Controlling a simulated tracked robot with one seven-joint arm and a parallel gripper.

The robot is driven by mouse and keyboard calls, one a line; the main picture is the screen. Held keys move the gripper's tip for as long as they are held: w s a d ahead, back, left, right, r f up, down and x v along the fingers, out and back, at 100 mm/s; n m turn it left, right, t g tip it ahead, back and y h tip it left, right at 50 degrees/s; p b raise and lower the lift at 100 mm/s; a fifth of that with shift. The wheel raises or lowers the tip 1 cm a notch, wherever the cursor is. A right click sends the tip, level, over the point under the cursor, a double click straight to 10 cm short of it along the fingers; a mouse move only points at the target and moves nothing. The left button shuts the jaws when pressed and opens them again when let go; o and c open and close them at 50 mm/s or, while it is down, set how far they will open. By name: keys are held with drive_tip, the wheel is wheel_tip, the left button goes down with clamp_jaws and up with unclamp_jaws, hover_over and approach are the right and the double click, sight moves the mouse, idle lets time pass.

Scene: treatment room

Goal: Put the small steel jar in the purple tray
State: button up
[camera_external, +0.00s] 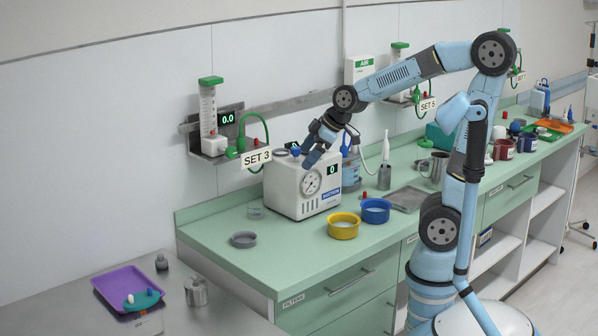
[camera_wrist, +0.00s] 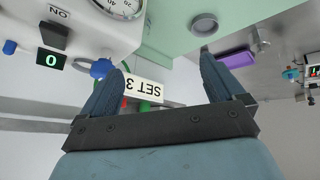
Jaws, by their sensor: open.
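A small steel jar (camera_external: 196,292) stands upright on the grey metal table at the lower left, right of the purple tray (camera_external: 105,284). The tray lies flat; a teal dish with a white and a blue piece overlaps its front edge.
The white suction unit (camera_external: 291,190) with its gauge stands close under my gripper. A grey dish (camera_external: 243,240), a yellow bowl (camera_external: 343,227) and a blue bowl (camera_external: 376,211) sit on the green counter.

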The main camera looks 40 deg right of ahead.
drive_tip(key=w+a+f+n, duration=0.3)
drive_tip(key=a, duration=0.4)
drive_tip(key=w+a+f+n, duration=0.2)
drive_tip(key=a+f+n, duration=0.2)
drive_tip(key=a, duration=0.3)
drive_tip(key=n+t+y, duration=0.3)
drive_tip(key=n+t, duration=0.3)
drive_tip(key=n, duration=1.4)
hover_over(195, 293)
drive_tip(key=w+d, duration=0.3)
drive_tip(key=d, duration=0.3)
wheel_tip(195, 293, down, 14)
drive_tip(key=s+f+n, duration=0.1)
drive_tip(key=s, duration=0.1)
drive_tip(key=s+f+n, duration=0.3)
drive_tip(key=n, duration=0.1)
drive_tip(key=shift+s+a+f+g+y, duration=0.2)
drive_tip(key=shift+s+f+g+y, duration=0.1)
drive_tip(key=shift+s, duration=0.1)
drive_tip(key=shift+x, duration=3.75)
drive_tip(key=shift+f, duration=0.1)
drive_tip(key=shift+c, duration=0.2)
